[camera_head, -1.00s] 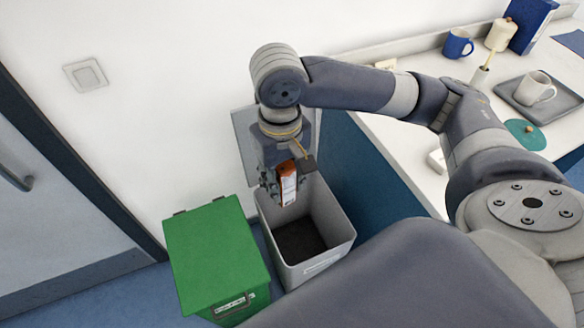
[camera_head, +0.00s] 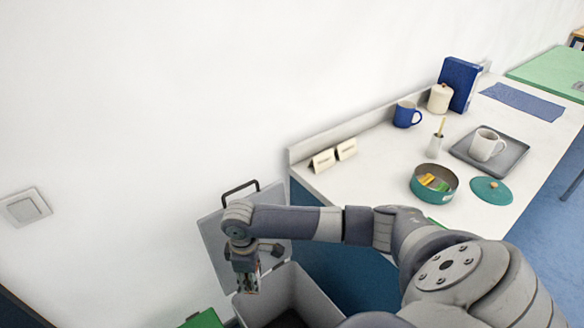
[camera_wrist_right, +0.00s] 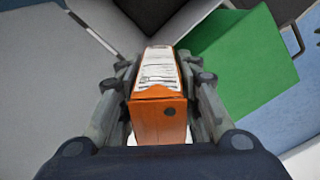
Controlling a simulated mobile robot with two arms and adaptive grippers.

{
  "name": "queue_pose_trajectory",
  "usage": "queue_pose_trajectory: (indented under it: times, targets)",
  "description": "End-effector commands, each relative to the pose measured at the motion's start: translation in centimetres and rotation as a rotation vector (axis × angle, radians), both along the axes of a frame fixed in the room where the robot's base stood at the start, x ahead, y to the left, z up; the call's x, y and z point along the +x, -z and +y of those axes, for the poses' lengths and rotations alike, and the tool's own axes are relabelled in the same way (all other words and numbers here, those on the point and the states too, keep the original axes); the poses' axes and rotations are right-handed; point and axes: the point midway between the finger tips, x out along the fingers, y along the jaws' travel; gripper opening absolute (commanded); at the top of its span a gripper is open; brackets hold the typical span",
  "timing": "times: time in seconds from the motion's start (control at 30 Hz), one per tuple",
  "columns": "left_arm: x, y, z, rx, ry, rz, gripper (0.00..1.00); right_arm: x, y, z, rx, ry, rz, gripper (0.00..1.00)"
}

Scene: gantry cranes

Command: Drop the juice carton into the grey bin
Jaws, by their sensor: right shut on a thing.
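My right gripper (camera_head: 246,284) is shut on the juice carton, pointing down over the back left part of the grey bin (camera_head: 318,297). In the right wrist view the carton, orange with a white printed panel (camera_wrist_right: 158,68), sits between the two fingers. In the head view the carton is mostly hidden by the fingers. The grey bin's lid (camera_head: 212,243) stands open against the wall, behind my gripper. The bin's lower part is cut off by the picture's bottom edge. My left gripper is not in view.
A green bin lid (camera_head: 204,319) shows just left of the grey bin.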

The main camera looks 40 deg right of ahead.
Motion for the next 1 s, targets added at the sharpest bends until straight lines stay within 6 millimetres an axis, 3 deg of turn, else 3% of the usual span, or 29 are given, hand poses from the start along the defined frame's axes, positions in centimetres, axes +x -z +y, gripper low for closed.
queue_pose_trajectory:
  times: [0.03, 0.2, 0.4, 0.73, 1.0]
  targets:
    - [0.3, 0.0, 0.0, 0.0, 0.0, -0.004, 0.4, -0.4, 1.9, -1.1, -0.003, -0.042, 0.007, 0.02]
    - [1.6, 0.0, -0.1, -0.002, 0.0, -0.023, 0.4, -1.7, 7.2, -4.5, -0.001, -0.219, 0.007, 0.02]
    - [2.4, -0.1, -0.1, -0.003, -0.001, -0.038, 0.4, -3.8, 11.9, -8.1, -0.001, -0.402, 0.005, 0.02]
    - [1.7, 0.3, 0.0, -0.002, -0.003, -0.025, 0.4, -5.4, 14.8, -10.2, 0.001, -0.523, -0.001, 0.02]
    - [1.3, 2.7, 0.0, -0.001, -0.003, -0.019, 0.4, -5.4, 17.1, -10.2, 0.001, -0.524, -0.001, 0.02]
